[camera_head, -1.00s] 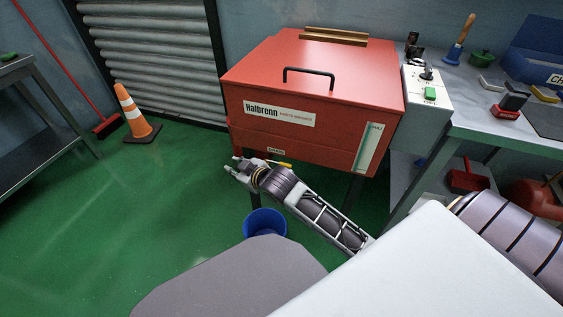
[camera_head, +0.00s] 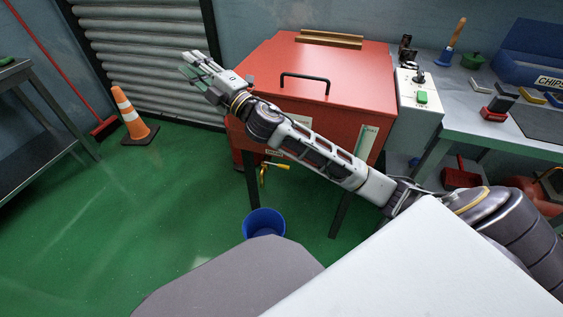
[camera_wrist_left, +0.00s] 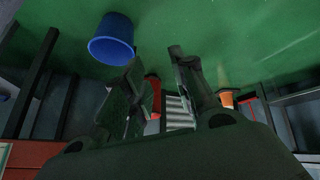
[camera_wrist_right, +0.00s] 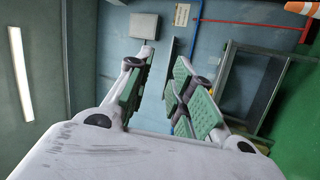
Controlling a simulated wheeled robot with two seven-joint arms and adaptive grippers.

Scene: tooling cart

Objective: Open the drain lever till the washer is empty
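The red parts washer (camera_head: 318,68) stands in the middle of the head view with its lid down. A yellow drain lever (camera_head: 279,166) with a brass-coloured spout shows under its front edge, lying roughly level. A blue bucket (camera_head: 264,222) stands on the floor below; it also shows in the left wrist view (camera_wrist_left: 111,42). No stream is visible. My right gripper (camera_head: 190,66) is raised left of the washer, away from the lever; it is open and empty in the right wrist view (camera_wrist_right: 157,68). My left gripper (camera_wrist_left: 155,62) is open and empty, outside the head view.
An orange cone (camera_head: 133,116) and a red broom (camera_head: 65,75) stand at the left near a metal bench (camera_head: 25,68). A grey worktable (camera_head: 470,115) with tools and a control box (camera_head: 419,104) adjoins the washer on the right.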

